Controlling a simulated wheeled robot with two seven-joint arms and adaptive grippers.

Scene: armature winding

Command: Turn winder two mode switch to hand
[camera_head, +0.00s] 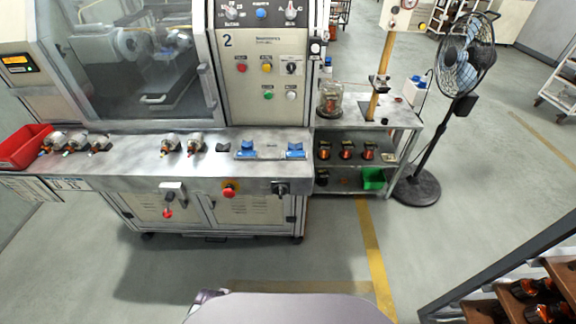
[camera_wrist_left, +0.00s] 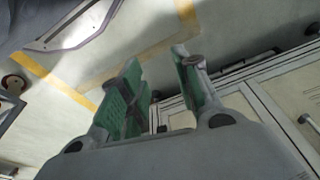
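Winder two is the machine with the large "2" on its upright control panel (camera_head: 230,108) in the head view. A black rotary switch (camera_head: 291,68) sits on the panel's right side, beside a yellow button (camera_head: 266,68) and a red button (camera_head: 241,68). Its label and pointer setting are too small to read, and I cannot tell for sure that it is the mode switch. My left gripper (camera_wrist_left: 158,68) shows only in the left wrist view. Its green-padded fingers are apart with nothing between them, near grey cabinet doors (camera_wrist_left: 285,95). My right gripper is not in view.
The bench (camera_head: 130,150) in front of the panel holds several motor parts, a red bin (camera_head: 22,147) and blue fixtures (camera_head: 246,149). A red stop button (camera_head: 230,190) and black switch (camera_head: 280,188) stick out from its front. A fan (camera_head: 465,60) stands right; floor before the bench is clear.

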